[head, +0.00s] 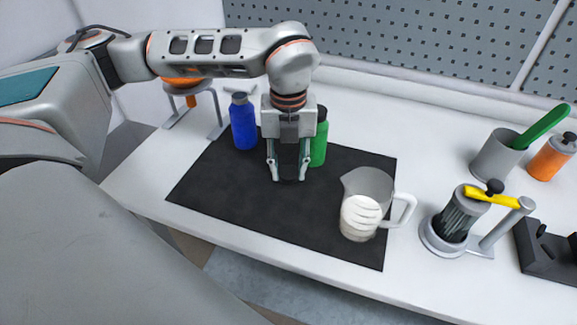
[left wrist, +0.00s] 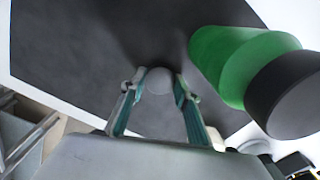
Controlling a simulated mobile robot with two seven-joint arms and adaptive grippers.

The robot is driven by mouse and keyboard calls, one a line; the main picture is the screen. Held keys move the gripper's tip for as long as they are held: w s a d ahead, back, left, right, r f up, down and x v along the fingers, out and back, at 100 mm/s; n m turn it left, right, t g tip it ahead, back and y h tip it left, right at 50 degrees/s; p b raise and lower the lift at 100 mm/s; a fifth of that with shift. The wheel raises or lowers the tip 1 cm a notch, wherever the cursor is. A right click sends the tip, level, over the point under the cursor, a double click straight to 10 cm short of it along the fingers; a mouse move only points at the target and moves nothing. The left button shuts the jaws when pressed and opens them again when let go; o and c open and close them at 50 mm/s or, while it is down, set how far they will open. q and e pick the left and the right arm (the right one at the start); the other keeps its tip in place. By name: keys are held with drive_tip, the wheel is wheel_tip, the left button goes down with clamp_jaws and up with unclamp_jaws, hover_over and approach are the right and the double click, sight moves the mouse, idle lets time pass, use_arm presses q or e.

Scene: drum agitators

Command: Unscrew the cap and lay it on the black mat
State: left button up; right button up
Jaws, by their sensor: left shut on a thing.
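My left gripper (head: 288,176) points straight down, low over the middle of the black mat (head: 220,188). In the left wrist view, its fingertips (left wrist: 158,88) are shut on a round light-grey cap (left wrist: 158,80); I cannot tell whether it touches the mat. The blue bottle (head: 243,125) stands upright left of the gripper, and its top looks greyish. The green bottle (head: 320,140) stands behind and right of the gripper, partly hidden; the left wrist view shows its dark cap (left wrist: 290,92). My right gripper is not in view.
A pitcher with a white handle (head: 366,200) stands on the mat's right part. Right of the mat are an agitator with a yellow bar (head: 490,196), a grey cup (head: 496,155) and an orange jar (head: 550,160). The mat's front left is clear.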

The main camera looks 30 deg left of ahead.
sight(288, 172)
use_arm(q)
drive_tip(key=shift+f, duration=0.1)
drive_tip(key=shift+f, duration=0.15)
drive_tip(key=o, duration=1.2)
drive_tip(key=shift+o, duration=0.2)
wheel_tip(288, 172, up, 12)
drive_tip(key=shift+r+p, duration=0.25)
drive_tip(key=shift+p, duration=0.05)
drive_tip(key=shift+s, duration=0.1)
